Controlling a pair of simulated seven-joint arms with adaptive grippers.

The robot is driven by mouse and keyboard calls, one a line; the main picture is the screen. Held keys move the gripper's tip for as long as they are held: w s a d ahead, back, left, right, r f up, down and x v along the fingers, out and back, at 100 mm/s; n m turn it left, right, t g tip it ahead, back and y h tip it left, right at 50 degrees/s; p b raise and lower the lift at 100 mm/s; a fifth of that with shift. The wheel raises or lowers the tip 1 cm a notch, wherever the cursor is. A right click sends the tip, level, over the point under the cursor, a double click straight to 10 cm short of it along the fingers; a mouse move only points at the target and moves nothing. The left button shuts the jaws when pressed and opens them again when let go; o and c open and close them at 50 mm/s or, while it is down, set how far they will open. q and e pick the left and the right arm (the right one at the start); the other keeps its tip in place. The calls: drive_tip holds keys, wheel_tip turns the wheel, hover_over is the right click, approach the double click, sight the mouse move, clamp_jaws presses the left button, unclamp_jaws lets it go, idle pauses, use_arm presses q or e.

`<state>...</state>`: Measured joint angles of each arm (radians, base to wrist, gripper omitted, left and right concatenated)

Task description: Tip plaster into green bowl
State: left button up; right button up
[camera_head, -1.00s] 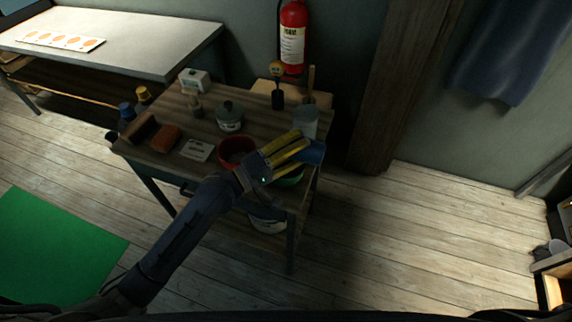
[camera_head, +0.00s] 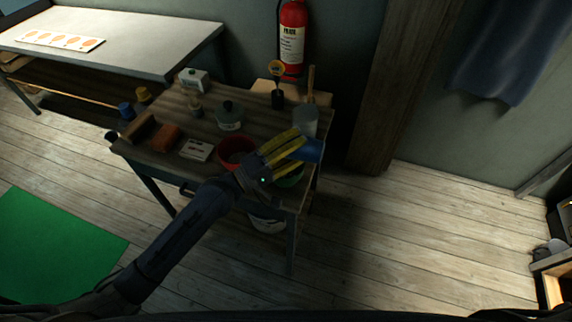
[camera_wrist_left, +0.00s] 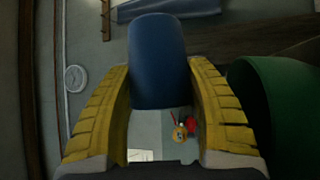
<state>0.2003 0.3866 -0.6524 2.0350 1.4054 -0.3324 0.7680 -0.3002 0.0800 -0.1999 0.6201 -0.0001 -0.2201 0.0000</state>
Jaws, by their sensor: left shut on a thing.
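My left gripper (camera_head: 290,152) is shut on a blue cup (camera_head: 314,150) near the right front corner of the small wooden table. In the left wrist view the blue cup (camera_wrist_left: 157,60) sits between the yellow fingers (camera_wrist_left: 160,110). The green bowl (camera_head: 290,182) stands on the table just below the cup and fingers, which partly hide it. In the left wrist view the green bowl (camera_wrist_left: 285,110) is close on the right, apart from the cup. The cup's mouth and any plaster are hidden; its exact tilt cannot be told. My right gripper is out of view.
A red bowl (camera_head: 236,150) stands left of my gripper. A clear container (camera_head: 305,121) stands just behind the cup. A lidded jar (camera_head: 229,116), a brown block (camera_head: 165,137) and a white box (camera_head: 193,81) are further left and back.

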use_arm(q)
drive_tip(key=shift+w+a+r+n+h, duration=0.15)
drive_tip(key=shift+n+h, duration=0.15)
drive_tip(key=shift+n, duration=0.2)
idle(0.6)
drive_tip(key=shift+a+r+n+t+b, duration=0.25)
drive_tip(key=shift+r+n+t+b, duration=0.45)
drive_tip(key=shift+r+n+t, duration=0.15)
idle(1.1)
drive_tip(key=shift+w+a+f+n+t+h, duration=0.15)
drive_tip(key=shift+a+n+t+h, duration=0.25)
drive_tip(key=shift+n, duration=0.35)
idle(0.8)
drive_tip(key=shift+d+n+t+p, duration=0.1)
drive_tip(key=shift+n+t+p, duration=0.2)
drive_tip(key=shift+p, duration=0.8)
idle(0.4)
drive_tip(key=shift+w+a+r+n+t+p, duration=0.1)
drive_tip(key=shift+a+r+n+t+p, duration=0.15)
drive_tip(key=shift+r+n+t+p, duration=0.7)
idle(1.0)
